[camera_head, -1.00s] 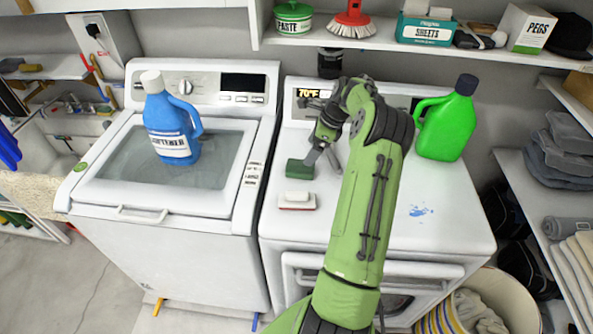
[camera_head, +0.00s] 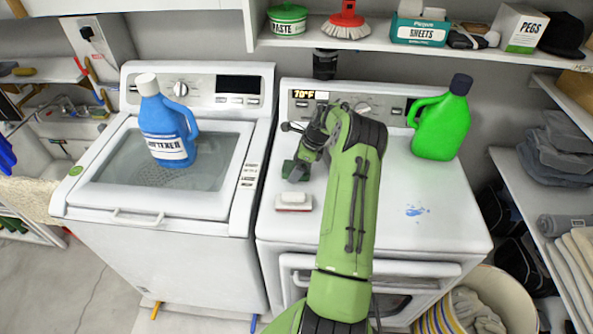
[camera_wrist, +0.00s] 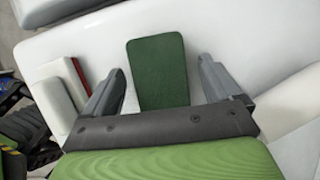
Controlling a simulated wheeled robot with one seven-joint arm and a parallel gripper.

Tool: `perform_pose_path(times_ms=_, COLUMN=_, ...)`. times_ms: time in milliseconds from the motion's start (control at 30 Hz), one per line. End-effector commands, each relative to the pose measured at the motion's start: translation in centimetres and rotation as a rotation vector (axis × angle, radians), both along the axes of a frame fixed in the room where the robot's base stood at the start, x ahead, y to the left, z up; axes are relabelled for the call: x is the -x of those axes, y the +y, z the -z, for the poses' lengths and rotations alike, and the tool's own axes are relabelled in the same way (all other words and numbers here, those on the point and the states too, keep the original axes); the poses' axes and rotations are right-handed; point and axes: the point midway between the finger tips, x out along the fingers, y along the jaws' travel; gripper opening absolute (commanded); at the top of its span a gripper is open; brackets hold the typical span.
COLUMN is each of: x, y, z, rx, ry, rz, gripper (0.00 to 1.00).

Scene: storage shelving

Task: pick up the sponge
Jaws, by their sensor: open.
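The green sponge (camera_head: 289,170) lies on the white dryer top in the head view, left of my arm and partly hidden by my gripper (camera_head: 303,168). In the wrist view the dark green sponge (camera_wrist: 158,72) lies between the two grey fingers of my gripper (camera_wrist: 160,82). The fingers are spread wide, with a gap on each side of the sponge. Its near end is hidden behind the gripper's dark crossbar.
A white block with a red band (camera_head: 294,201) lies just in front of the sponge. A green bottle (camera_head: 440,128) stands to the right on the dryer. A blue softener bottle (camera_head: 167,125) stands on the washer. A shelf (camera_head: 370,42) hangs above the back.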

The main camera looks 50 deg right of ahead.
Motion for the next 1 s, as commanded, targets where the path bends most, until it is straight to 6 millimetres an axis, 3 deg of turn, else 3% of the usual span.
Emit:
perform_pose_path(times_ms=433, x=0.02, y=0.0, z=0.35, rx=0.0, ry=0.0, rz=0.001, gripper=0.9)
perform_pose_path(times_ms=767, x=0.02, y=0.0, z=0.33, rx=0.0, ry=0.0, rz=0.0, gripper=0.39)
perform_pose_path(times_ms=1000, x=0.02, y=0.0, z=0.33, rx=0.0, ry=0.0, rz=0.0, gripper=0.36)
